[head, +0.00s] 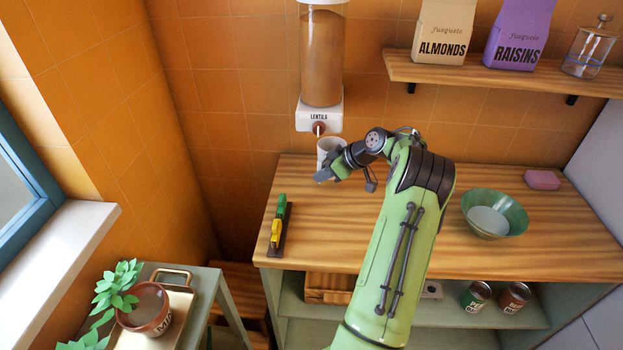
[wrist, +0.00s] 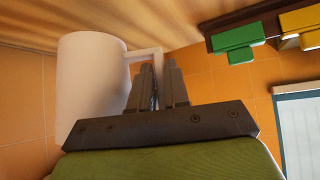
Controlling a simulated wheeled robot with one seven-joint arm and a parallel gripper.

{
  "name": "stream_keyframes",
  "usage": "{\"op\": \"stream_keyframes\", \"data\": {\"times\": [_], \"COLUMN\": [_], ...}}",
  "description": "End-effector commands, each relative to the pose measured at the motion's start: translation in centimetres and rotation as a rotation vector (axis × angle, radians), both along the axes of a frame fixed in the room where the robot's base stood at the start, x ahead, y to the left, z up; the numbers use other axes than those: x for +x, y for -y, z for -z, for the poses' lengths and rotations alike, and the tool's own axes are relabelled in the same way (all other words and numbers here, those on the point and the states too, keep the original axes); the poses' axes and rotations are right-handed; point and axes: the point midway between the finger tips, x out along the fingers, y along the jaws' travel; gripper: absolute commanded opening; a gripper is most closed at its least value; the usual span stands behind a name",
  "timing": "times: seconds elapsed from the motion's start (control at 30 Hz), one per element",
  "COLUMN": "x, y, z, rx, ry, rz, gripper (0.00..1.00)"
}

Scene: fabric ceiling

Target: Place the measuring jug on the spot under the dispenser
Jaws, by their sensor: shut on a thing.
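The white measuring jug (head: 327,147) is upright at the back left of the wooden counter, just below the nozzle of the lentils dispenser (head: 321,60). In the wrist view, the jug (wrist: 90,85) fills the left side, its handle reaching toward my fingers. My gripper (head: 325,174) is shut on the jug's handle; its dark fingers also show in the wrist view (wrist: 158,75). The spot under the dispenser is not visible. I cannot tell whether the jug's base touches the counter.
The counter (head: 410,235) holds a rack with green and yellow pieces (head: 279,228), a green bowl (head: 494,213) and a pink block (head: 542,180). A shelf (head: 490,77) with bags is above right.

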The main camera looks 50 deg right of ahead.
Motion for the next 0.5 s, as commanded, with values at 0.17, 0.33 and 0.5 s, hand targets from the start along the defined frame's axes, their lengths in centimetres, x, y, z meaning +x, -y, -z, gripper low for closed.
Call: {"op": "stream_keyframes", "data": {"times": [0.17, 0.33, 0.5], "x": [3.1, 3.7, 3.7], "y": [-0.9, -1.1, -1.1], "z": [0.0, 1.3, 3.6], "rx": [0.000, 0.002, 0.001], "ry": [0.001, -0.002, 0.001], "rz": [-0.002, 0.001, 0.001], "gripper": [0.00, 0.00, 0.00]}}
